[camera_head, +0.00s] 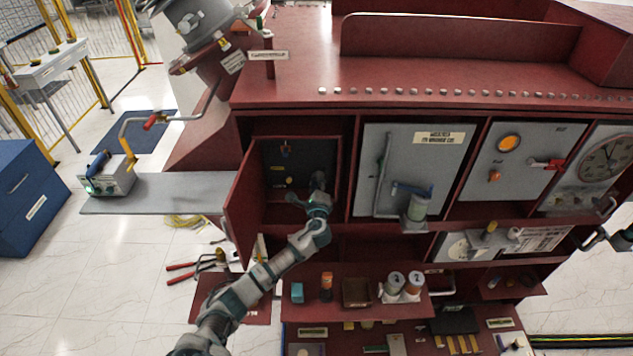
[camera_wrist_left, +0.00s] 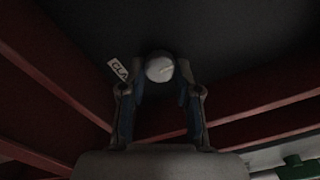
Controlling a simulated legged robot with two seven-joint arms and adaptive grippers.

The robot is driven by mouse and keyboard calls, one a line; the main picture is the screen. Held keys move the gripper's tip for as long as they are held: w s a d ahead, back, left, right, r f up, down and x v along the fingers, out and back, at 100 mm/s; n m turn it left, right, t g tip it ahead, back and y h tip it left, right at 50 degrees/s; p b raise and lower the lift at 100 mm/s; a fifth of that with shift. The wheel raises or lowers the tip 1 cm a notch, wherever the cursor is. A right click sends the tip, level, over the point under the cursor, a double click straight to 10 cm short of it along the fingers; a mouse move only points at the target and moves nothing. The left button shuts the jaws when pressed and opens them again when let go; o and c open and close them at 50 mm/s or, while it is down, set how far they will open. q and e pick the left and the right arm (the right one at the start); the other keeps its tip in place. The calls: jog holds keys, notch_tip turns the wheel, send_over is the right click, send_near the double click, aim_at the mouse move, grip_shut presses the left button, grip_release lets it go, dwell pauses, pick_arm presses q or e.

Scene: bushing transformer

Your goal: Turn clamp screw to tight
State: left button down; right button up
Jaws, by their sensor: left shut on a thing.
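My left gripper (camera_head: 318,184) reaches into an open red compartment (camera_head: 295,210) in the cabinet. In the left wrist view, the two fingers of my left gripper (camera_wrist_left: 160,82) are closed around a round, pale grey screw head (camera_wrist_left: 159,69), the clamp screw. A slot-like mark shows faintly on its face. A white label (camera_wrist_left: 119,70) reading "CLA" sits beside it on the dark back wall, partly hidden by a finger. In the head view, my gripper and arm hide the screw. Part of my right gripper (camera_head: 594,240) shows at the right edge; its jaws are unclear.
The compartment's red door (camera_head: 243,205) stands open on the left. Red compartment walls lie close on both sides of my left gripper. A shelf (camera_head: 340,310) with cans and small boxes is below. A grey panel (camera_head: 405,170) with a handle is to the right.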

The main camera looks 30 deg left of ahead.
pick_arm(q)
jog(key=shift+d+f, duration=0.1)
jog(key=shift+f, duration=0.3)
jog(key=c, duration=0.8)
grip_release()
jog(key=shift+w+r, duration=0.1)
jog(key=shift+r, duration=0.05)
jog(key=v, duration=1.2)
jog(key=shift+f, duration=0.25)
